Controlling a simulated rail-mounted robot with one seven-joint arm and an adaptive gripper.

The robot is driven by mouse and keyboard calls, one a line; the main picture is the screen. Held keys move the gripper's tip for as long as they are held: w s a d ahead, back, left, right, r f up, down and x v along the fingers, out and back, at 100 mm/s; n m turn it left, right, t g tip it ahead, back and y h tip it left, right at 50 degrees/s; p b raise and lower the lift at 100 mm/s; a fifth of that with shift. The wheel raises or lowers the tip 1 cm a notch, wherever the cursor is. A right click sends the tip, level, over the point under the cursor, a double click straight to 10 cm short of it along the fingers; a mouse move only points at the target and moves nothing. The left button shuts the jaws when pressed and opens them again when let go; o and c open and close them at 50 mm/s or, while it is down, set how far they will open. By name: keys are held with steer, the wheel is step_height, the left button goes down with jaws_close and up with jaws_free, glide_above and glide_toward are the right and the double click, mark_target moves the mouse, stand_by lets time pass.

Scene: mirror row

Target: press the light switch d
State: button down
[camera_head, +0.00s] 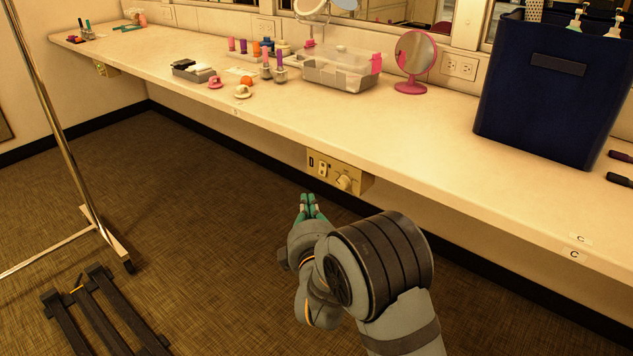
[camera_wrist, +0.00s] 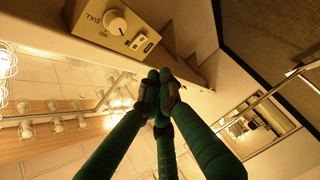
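A beige control panel (camera_head: 318,176) is fixed under the front edge of the long counter, with a small light rocker switch (camera_head: 322,169) and a round dial (camera_head: 344,183). I cannot read a letter d on it. In the wrist view the panel (camera_wrist: 92,20) is at the top, turned over, with the dial (camera_wrist: 115,22) left of the switch (camera_wrist: 140,41). My gripper (camera_head: 307,198) has teal fingers with tips together and nothing visible between them. It is just below and left of the switch in the head view; the tips (camera_wrist: 160,76) appear apart from the panel.
The counter (camera_head: 430,160) overhangs the panel. It bears a dark blue bin (camera_head: 545,95), a pink mirror (camera_head: 414,55), a clear box (camera_head: 338,72) and small bottles. A second panel (camera_head: 105,69) is farther left. A metal rack (camera_head: 60,120) stands left.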

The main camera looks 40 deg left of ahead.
steer(key=w+a+f, duration=0.1)
steer(key=w+a, duration=0.3)
steer(key=w, duration=0.5)
steer(key=shift+a+b, duration=0.3)
steer(key=shift+b, duration=0.1)
steer(key=shift+w, duration=0.1)
steer(key=shift+f, duration=0.1)
steer(key=b, duration=0.2)
steer(key=f+b, duration=0.1)
steer(key=shift+w+f+n+t+b, duration=0.2)
steer(key=shift+w+n+t+b, duration=0.1)
steer(key=shift+w+t+b, duration=0.1)
steer(key=shift+r+p, duration=0.4)
steer(key=shift+r, duration=0.2)
steer(key=s+d+f+b, duration=0.1)
steer(key=s+d+b, duration=0.1)
steer(key=s+d, duration=0.4)
steer(key=s, duration=0.5)
steer(key=shift+s+d+f, duration=0.15)
steer(key=shift+d+f, duration=0.15)
